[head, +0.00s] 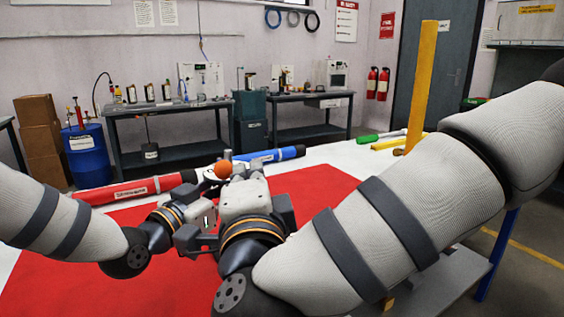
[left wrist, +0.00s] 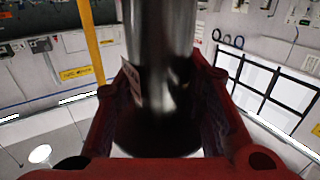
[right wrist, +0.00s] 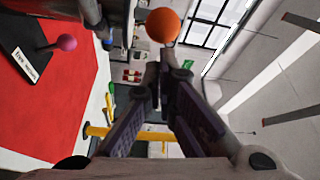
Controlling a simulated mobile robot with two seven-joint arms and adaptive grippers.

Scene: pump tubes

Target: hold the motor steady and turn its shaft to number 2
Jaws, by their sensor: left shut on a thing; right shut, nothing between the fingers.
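The motor is a shiny metal cylinder (left wrist: 165,50) in the left wrist view, with a pale label on its side. My left gripper (head: 205,215) is shut on it, one red finger on each side. In the head view the arms hide most of the motor. An orange ball (head: 223,169) shows just beyond my right gripper (head: 232,182). The ball also shows in the right wrist view (right wrist: 163,25), above the fingertips, which are shut with nothing between them. I cannot tell whether they touch the ball. The shaft and its numbers cannot be made out.
A red mat (head: 85,265) covers the white table. A red tube (head: 130,189) and a blue tube (head: 270,157) lie behind the grippers. A yellow post (head: 421,85) and a green-handled tool (head: 367,138) are at the right.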

